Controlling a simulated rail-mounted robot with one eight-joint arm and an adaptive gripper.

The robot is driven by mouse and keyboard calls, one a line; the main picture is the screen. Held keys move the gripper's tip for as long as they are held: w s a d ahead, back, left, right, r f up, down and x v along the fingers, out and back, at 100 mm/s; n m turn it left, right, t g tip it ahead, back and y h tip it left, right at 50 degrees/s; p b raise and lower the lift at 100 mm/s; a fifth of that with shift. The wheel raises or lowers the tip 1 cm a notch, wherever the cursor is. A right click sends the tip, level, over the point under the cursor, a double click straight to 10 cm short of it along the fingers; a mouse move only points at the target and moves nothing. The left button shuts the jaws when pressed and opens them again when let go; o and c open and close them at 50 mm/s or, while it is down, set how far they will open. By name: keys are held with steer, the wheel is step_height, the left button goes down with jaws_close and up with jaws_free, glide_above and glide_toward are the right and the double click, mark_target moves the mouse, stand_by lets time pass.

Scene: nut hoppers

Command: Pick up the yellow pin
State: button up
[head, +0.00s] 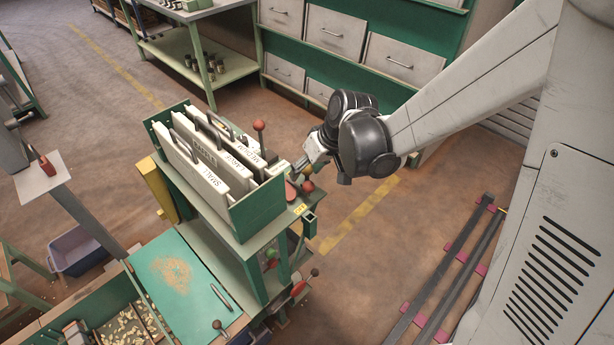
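My gripper (302,164) is at the right side of the green hopper stand, close to its red-knobbed levers. It is small and partly hidden by my dark wrist, so I cannot tell whether its fingers are open or shut. I cannot make out a yellow pin for certain. A red ball knob (308,186) is just below the gripper.
The green hopper box (258,213) holds upright white panels with handles, one marked SMALL (194,181). A taller red-knobbed lever (259,126) rises behind it. A green worktable (180,280) stands front left. Drawers (335,32) line the back.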

jaws_close()
steer(key=shift+r, duration=0.15)
